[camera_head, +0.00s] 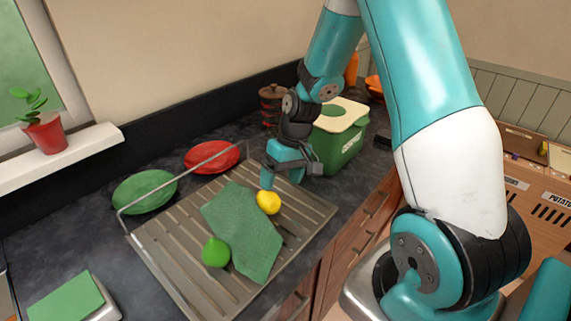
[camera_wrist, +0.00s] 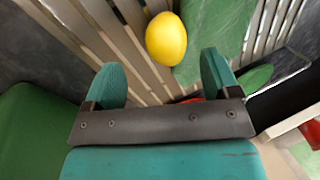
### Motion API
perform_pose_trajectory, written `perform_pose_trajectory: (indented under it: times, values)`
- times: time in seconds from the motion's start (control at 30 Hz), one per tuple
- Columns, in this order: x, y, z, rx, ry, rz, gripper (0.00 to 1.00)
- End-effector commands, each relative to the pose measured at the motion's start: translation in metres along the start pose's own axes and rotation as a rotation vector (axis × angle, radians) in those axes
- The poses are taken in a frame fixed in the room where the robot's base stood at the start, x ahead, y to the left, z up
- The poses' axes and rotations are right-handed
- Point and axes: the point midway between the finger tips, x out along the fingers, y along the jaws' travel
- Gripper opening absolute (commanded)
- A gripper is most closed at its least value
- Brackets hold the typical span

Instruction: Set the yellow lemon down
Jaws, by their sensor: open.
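The yellow lemon (camera_head: 268,202) lies on the slatted drying rack (camera_head: 182,275), at the upper right edge of a green cloth (camera_head: 243,228). In the wrist view the lemon (camera_wrist: 166,39) shows beyond and between my fingertips, apart from both. My gripper (camera_head: 283,178) is over the far right part of the rack, just behind the lemon. In the wrist view the two teal fingers of my gripper (camera_wrist: 162,75) are spread and nothing is between them.
A green lime-like fruit (camera_head: 215,252) lies by the cloth's left edge. A green plate (camera_head: 145,191) and a red plate (camera_head: 212,156) lie behind the rack's wire rail. A green bin (camera_head: 338,135) stands close to the right of my gripper. Bare rack slats show around the cloth.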

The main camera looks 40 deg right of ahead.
Motion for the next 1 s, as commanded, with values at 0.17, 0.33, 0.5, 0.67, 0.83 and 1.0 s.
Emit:
perform_pose_trajectory:
  times: [0.17, 0.33, 0.5, 0.67, 0.83, 1.0]
  values:
    - [-0.035, 0.001, -0.001, -0.001, 0.005, 0.001, 0.82]
    - [-0.054, -0.001, 0.000, -0.003, 0.002, 0.000, 0.82]
    - [-0.074, -0.051, 0.013, -0.098, 0.007, 0.000, 0.82]
    - [-0.098, -0.147, 0.067, -0.307, 0.013, -0.010, 0.82]
    - [-0.111, -0.210, 0.143, -0.507, 0.014, -0.035, 0.82]
    - [-0.114, -0.232, 0.187, -0.609, 0.010, -0.054, 0.82]
